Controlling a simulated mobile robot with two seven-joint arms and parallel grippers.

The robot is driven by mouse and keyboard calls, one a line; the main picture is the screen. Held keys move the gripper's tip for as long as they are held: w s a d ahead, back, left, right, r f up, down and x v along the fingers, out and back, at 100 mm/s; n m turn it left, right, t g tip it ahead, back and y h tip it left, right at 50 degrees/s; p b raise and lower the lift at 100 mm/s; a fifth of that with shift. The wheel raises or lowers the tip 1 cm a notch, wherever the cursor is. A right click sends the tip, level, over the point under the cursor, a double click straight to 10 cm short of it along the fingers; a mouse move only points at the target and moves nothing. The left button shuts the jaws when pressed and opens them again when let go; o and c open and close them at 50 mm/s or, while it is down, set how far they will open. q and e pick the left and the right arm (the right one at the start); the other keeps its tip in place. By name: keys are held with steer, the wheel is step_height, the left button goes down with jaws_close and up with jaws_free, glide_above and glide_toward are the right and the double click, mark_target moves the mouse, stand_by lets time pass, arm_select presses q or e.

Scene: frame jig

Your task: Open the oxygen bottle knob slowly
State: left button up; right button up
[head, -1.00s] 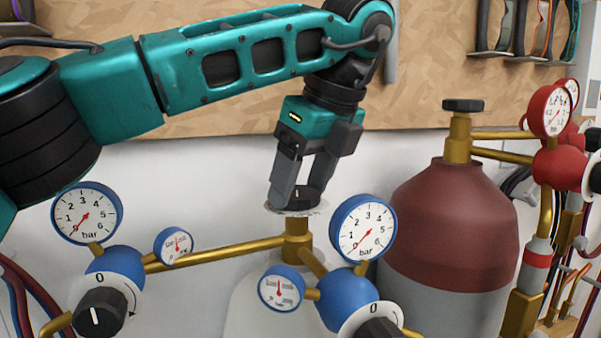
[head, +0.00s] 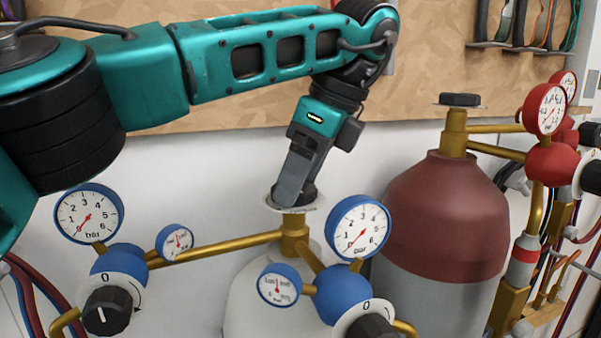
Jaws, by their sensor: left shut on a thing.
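The oxygen bottle (head: 245,300) is the white one with blue regulators, low in the middle of the head view. Its black knob (head: 308,192) sits on a pale disc on top of the brass valve (head: 295,240). My left gripper (head: 292,190) reaches down from above and is shut on the knob, its fingers hiding much of it. The needles of the large blue gauges (head: 89,214) and (head: 358,228) point low on their scales. My right gripper is not in view.
A red and grey bottle (head: 445,215) with a black knob (head: 460,100) stands to the right, beside red gauges (head: 545,109). Black regulator knobs (head: 107,310) are in front. Tools hang on the wooden board behind.

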arm_select(q)
steer(key=o, duration=1.1)
steer(key=shift+c, duration=0.2)
steer(key=p+v, duration=0.7)
steer(key=v, duration=0.6)
steer(key=shift+p, duration=0.3)
